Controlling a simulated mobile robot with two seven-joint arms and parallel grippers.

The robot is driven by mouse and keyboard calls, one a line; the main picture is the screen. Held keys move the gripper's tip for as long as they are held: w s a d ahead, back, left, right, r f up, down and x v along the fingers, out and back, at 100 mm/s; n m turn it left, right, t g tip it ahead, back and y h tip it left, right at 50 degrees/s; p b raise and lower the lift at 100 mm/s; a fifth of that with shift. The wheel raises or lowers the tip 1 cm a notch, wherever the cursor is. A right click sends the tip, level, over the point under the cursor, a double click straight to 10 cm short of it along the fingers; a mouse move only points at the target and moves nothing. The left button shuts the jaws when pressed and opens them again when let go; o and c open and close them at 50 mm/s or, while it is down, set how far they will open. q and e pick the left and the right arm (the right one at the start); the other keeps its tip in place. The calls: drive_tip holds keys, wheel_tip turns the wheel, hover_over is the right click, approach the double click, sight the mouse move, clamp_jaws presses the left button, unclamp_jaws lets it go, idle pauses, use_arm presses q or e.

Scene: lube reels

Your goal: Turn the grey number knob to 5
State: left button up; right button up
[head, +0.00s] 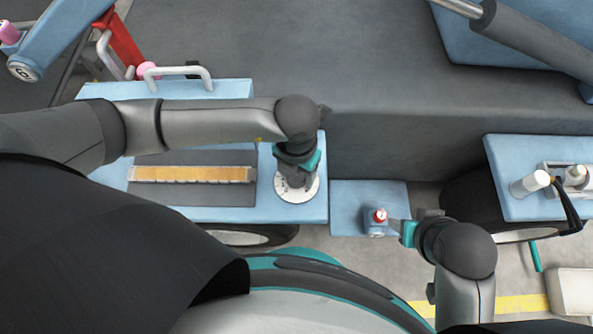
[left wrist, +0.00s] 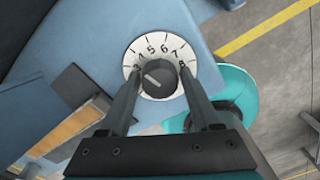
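The grey number knob (left wrist: 158,80) sits in the middle of a white round dial (left wrist: 134,57) with black numbers; 4, 5, 6, 7 and 8 can be read along its far side. A pale line on the knob points to the upper left, short of the 5, around the 3 to 4 side. My left gripper (left wrist: 159,74) is open, with one finger on each side of the knob; contact is not clear. In the head view my left gripper (head: 296,178) is over the dial (head: 298,194) and hides the knob. My right gripper (head: 405,229) is away to the right, its opening unclear.
The dial is on a blue panel (head: 230,214) beside a dark plate with a yellow strip (head: 192,174). A small blue box with a red-and-white button (head: 378,217) stands close to my right gripper.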

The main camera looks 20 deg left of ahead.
use_arm(q)
clamp_jaws()
drive_tip(key=shift+m, duration=0.7)
drive_tip(key=shift+m+p, duration=0.4)
drive_tip(key=shift+m, duration=1.7)
use_arm(e)
wheel_tip(320, 180, down, 2)
drive_tip(key=shift+f, duration=0.2)
